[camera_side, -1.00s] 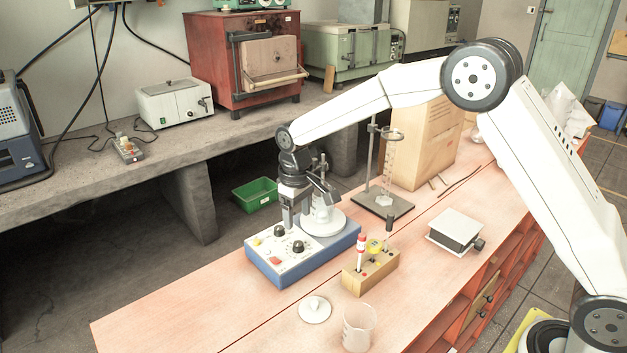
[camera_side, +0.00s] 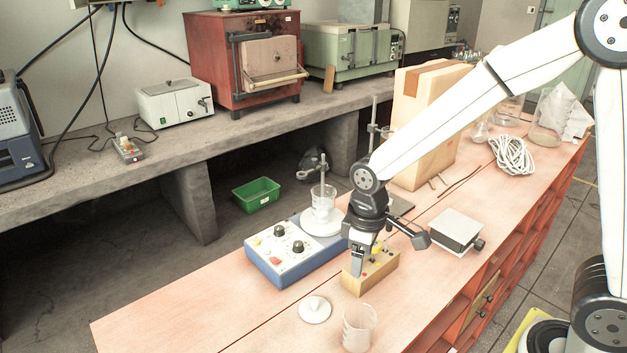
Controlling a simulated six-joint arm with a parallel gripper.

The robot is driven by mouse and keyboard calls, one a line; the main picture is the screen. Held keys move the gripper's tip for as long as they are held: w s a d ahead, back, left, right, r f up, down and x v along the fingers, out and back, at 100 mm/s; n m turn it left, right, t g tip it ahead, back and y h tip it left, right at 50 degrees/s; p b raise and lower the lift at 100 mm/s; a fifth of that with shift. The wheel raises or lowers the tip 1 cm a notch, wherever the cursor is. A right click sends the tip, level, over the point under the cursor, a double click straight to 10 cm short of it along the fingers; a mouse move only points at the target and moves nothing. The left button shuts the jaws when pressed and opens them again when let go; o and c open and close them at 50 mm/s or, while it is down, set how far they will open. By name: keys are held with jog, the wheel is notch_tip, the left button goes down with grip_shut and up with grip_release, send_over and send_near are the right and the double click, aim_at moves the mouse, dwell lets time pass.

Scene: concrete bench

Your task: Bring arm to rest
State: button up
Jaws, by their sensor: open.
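My gripper (camera_side: 357,268) points down, with its fingers in front of the left part of the small wooden block (camera_side: 378,277). It is open, and I see nothing held in it. Whether the fingers touch the block I cannot tell. They and the wrist hide part of the block and some of the items standing in it; a yellow piece shows beside the wrist. My arm reaches in from the right, above the bench (camera_side: 190,318).
A blue stirrer (camera_side: 285,268) with a beaker (camera_side: 323,203) on its white plate stands left of my gripper. A jack platform (camera_side: 456,230) and a tall box (camera_side: 425,125) stand right and behind.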

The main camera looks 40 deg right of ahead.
jog(key=s+d+m+t, duration=0.2)
jog(key=s+d+m, duration=0.2)
jog(key=s+d, duration=0.2)
jog(key=shift+s+f+m, duration=0.15)
jog(key=shift+s+m, duration=0.1)
jog(key=shift+m, duration=0.05)
